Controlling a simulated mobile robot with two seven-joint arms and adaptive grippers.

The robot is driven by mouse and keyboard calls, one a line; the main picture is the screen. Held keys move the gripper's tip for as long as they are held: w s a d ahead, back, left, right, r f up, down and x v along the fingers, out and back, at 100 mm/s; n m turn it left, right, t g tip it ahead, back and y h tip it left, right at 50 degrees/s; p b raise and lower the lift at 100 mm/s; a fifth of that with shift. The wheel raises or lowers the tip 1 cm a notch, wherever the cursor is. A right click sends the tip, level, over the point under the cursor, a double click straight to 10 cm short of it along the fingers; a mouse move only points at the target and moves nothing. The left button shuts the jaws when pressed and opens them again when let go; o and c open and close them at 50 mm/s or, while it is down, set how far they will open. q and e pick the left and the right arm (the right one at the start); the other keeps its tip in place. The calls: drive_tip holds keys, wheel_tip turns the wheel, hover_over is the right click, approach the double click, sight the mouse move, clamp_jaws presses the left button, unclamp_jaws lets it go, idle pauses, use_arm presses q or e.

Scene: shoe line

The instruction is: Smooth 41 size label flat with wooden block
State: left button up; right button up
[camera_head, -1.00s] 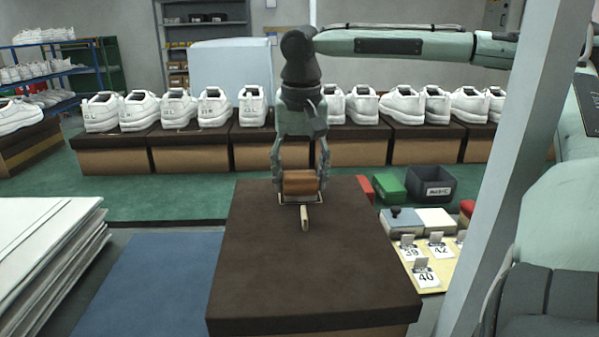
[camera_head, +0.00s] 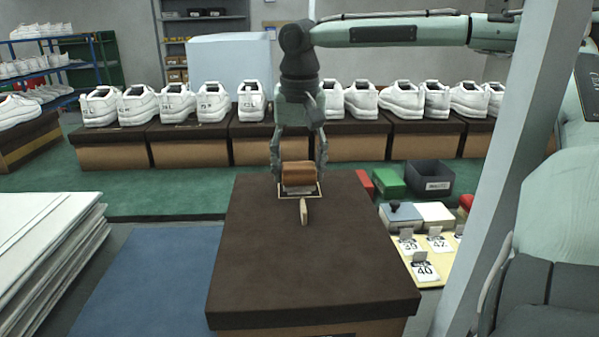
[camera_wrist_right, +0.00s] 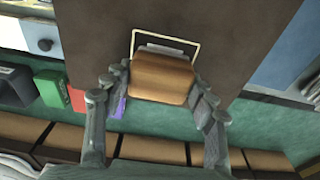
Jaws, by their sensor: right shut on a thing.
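My right gripper (camera_head: 299,172) reaches down over the dark brown top of a bench (camera_head: 310,260), its fingers on either side of a brown wooden block (camera_head: 298,172). It is shut on the block, which also shows between the fingers in the right wrist view (camera_wrist_right: 162,78). A thin pale rectangular frame (camera_wrist_right: 166,32) lies around the near side of the block. A pale strip, probably the label (camera_head: 299,190), shows at the block's near edge; most of it is hidden and no number is readable. A short pale handle (camera_head: 304,212) points toward me. My left gripper is out of view.
White shoes (camera_head: 403,100) stand in a row on brown boxes behind. A yellow board (camera_head: 436,262) at the right holds cards marked 39, 40 and 42. Green (camera_head: 390,182) and dark (camera_head: 430,177) bins stand beyond it. The near bench top is clear.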

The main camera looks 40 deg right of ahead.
drive_tip(key=shift+w+d+r, duration=0.1)
drive_tip(key=shift+w+r, duration=0.05)
drive_tip(key=shift+r, duration=2.85)
drive_tip(key=shift+r, duration=1.5)
